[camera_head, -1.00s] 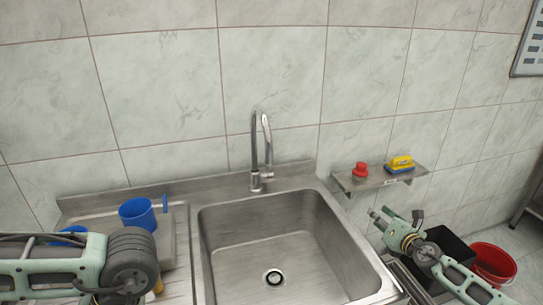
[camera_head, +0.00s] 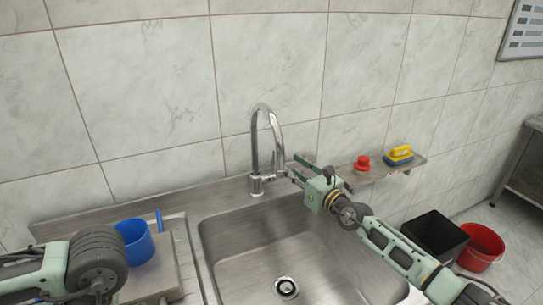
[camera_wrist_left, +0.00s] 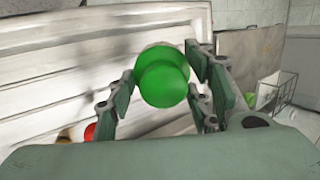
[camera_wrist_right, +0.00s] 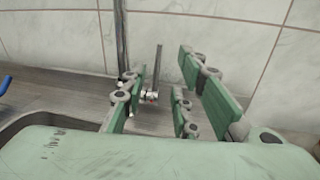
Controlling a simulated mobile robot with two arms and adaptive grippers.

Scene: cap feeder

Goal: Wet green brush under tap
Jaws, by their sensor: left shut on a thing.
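The chrome tap (camera_head: 255,150) stands at the back edge of the steel sink. My right gripper (camera_head: 297,168) is beside the tap's lever side, right of the spout. In the right wrist view my right gripper (camera_wrist_right: 170,82) is open, with the thin upright lever (camera_wrist_right: 158,72) showing between its fingers; contact cannot be told. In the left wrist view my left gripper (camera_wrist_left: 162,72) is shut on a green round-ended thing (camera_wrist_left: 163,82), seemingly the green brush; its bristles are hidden. In the head view only part of my left arm shows, at the lower left.
The sink basin (camera_head: 240,240) is empty. A blue cup (camera_head: 134,243) stands left of it. A wall shelf (camera_head: 376,171) holds a red object (camera_head: 362,163) and a yellow-blue sponge (camera_head: 399,155). A black bin (camera_head: 434,235) and red bucket (camera_head: 482,247) stand at the right.

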